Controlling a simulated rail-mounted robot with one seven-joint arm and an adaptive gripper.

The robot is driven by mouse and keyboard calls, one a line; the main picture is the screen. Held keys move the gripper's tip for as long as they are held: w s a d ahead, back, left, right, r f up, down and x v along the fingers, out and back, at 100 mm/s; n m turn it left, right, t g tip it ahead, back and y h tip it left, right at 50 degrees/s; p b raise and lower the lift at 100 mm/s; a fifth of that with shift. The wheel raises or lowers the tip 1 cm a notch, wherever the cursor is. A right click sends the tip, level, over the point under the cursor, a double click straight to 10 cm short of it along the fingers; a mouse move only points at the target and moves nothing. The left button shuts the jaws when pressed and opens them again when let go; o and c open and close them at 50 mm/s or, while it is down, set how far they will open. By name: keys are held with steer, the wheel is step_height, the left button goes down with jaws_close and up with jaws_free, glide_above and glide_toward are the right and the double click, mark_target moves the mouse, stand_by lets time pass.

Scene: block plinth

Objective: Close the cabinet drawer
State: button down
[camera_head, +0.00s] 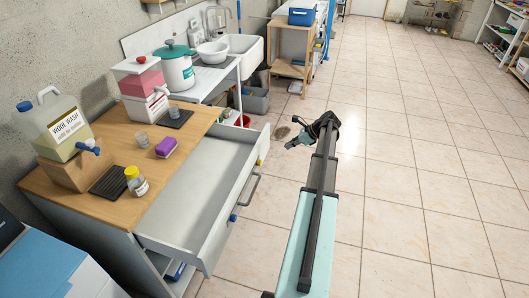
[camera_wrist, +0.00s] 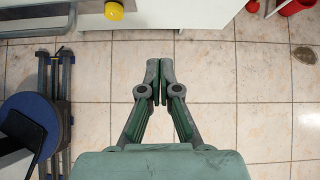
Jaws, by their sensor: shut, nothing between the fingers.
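The cabinet drawer (camera_head: 200,200) is pulled out from the white cabinet (camera_head: 100,232) under a wooden top. It looks empty, with a grey bar handle (camera_head: 243,197) on its front. In the wrist view, the drawer's white front (camera_wrist: 205,14) runs along the top edge, and part of the handle (camera_wrist: 40,6) shows at top left. My gripper (camera_head: 294,143) is out over the tiled floor, beyond the drawer's far front corner and apart from it. In the wrist view, my gripper (camera_wrist: 160,100) has its fingers together with nothing between them.
A sink bench (camera_head: 215,75) stands behind. The tiled floor (camera_head: 400,170) to the right is clear.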

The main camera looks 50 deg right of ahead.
steer(key=d+r, duration=0.1)
steer(key=p, duration=0.3)
glide_toward(263, 151)
step_height(263, 151, down, 4)
steer(key=w+a, duration=0.1)
steer(key=w+a+p, duration=0.1)
steer(key=shift+w+a+r+m+p, duration=0.1)
steer(key=shift+w+a+m+p, duration=0.05)
steer(key=shift+w+m+p, duration=0.2)
steer(key=shift+w+a, duration=0.2)
steer(key=shift+w, duration=0.15)
steer(key=shift+w, duration=0.15)
